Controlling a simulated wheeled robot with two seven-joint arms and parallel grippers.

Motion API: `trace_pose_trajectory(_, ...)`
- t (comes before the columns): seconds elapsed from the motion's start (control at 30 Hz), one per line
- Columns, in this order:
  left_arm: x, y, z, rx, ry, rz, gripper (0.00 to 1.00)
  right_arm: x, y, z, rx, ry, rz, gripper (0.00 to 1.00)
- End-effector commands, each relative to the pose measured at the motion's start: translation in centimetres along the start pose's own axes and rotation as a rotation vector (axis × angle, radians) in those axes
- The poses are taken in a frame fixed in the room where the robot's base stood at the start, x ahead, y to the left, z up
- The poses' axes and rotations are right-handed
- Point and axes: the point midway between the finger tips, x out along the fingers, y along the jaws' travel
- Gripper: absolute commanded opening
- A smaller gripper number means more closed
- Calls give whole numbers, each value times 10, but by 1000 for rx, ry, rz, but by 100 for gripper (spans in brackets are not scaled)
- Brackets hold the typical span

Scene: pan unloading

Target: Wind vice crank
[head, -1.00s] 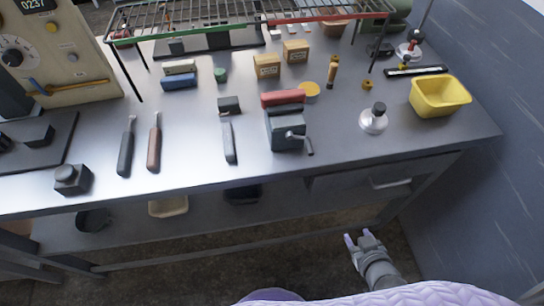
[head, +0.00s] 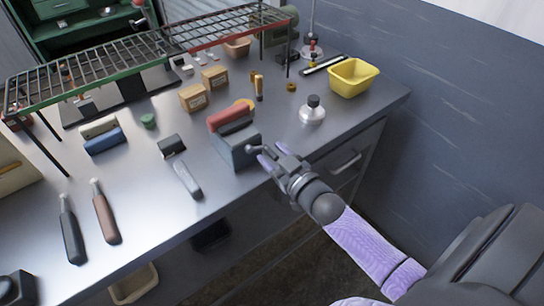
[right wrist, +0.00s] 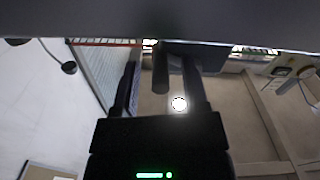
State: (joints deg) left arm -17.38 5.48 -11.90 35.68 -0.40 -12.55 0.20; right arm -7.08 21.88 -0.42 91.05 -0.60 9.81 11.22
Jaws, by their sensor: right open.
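The vice (head: 238,152) is a grey block with a red piece (head: 230,117) on top, at the front edge of the bench. Its small grey crank (head: 256,149) sticks out from its front right side. In the right wrist view, a dark stub that looks like the crank's handle (right wrist: 160,72) stands between the two open fingers (right wrist: 162,88). Whether a finger touches it I cannot tell. My left gripper is not in view.
A grey-handled tool (head: 187,180) lies left of the vice, with a dark block (head: 171,145) behind it. A silver flask-like object (head: 312,111) and a yellow bin (head: 354,78) stand to the right. A wire rack (head: 150,50) spans the back.

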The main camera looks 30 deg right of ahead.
Motion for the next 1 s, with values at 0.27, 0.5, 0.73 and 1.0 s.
trace_pose_trajectory(0.27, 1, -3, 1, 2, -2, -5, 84, 4, 0, 0, -1, -2, 0, 57)
trace_pose_trajectory(0.5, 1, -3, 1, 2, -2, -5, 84, 4, 0, 0, -1, -2, 0, 17)
trace_pose_trajectory(0.73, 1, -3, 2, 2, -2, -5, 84, 4, 0, 0, -1, -2, 0, 0)
trace_pose_trajectory(1.0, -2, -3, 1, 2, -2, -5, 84, 4, 1, -2, -27, -2, 0, 0)
